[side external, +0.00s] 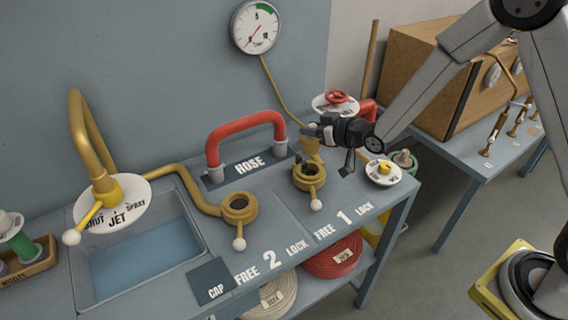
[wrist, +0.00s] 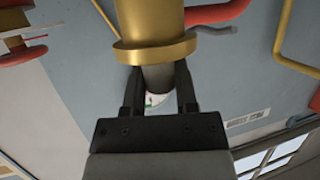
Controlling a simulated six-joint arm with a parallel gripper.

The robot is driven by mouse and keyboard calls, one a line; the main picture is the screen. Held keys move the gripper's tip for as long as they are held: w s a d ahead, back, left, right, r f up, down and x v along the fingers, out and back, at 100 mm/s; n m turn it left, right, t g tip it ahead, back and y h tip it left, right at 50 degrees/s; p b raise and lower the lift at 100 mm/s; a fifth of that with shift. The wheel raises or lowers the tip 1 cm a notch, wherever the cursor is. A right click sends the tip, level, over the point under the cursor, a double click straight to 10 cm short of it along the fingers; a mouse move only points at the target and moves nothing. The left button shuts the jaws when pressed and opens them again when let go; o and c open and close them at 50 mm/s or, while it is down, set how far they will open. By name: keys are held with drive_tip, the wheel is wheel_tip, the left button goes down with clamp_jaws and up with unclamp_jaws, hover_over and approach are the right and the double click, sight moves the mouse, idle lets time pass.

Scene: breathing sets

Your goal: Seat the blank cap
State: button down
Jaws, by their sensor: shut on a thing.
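The blank cap (side external: 311,148) is a brass cylinder; a flange and a grey stem show in the wrist view (wrist: 155,48). My gripper (side external: 320,131) is shut on the grey stem; its fingers (wrist: 160,88) lie on either side of it. The cap appears just above and behind brass socket 1 (side external: 303,180); I cannot tell whether they touch. Socket 1's white-knobbed lever (side external: 316,204) points toward the front, between FREE and LOCK. Brass socket 2 (side external: 228,212) is open, with its lever (side external: 239,243) also forward. The dark CAP pad (side external: 208,275) is bare.
A red handle (side external: 245,120) stands on the HOSE plate behind the sockets. A sink (side external: 140,250) and brass faucet (side external: 78,130) are at left. A red valve wheel (side external: 337,97) stands behind my gripper, and a yellow-knobbed dial (side external: 384,172) is to its right.

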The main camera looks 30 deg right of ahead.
sight(318, 147)
drive_tip(key=shift+f, duration=0.15)
drive_tip(key=shift+f, duration=2.6)
drive_tip(key=shift+f, duration=1.5)
drive_tip(key=shift+c, duration=1.5)
unclamp_jaws()
drive_tip(key=shift+s, duration=0.1)
drive_tip(key=v, duration=0.7)
drive_tip(key=shift+s+r, duration=0.15)
drive_tip(key=shift+s, duration=0.05)
drive_tip(key=shift+d, duration=0.2)
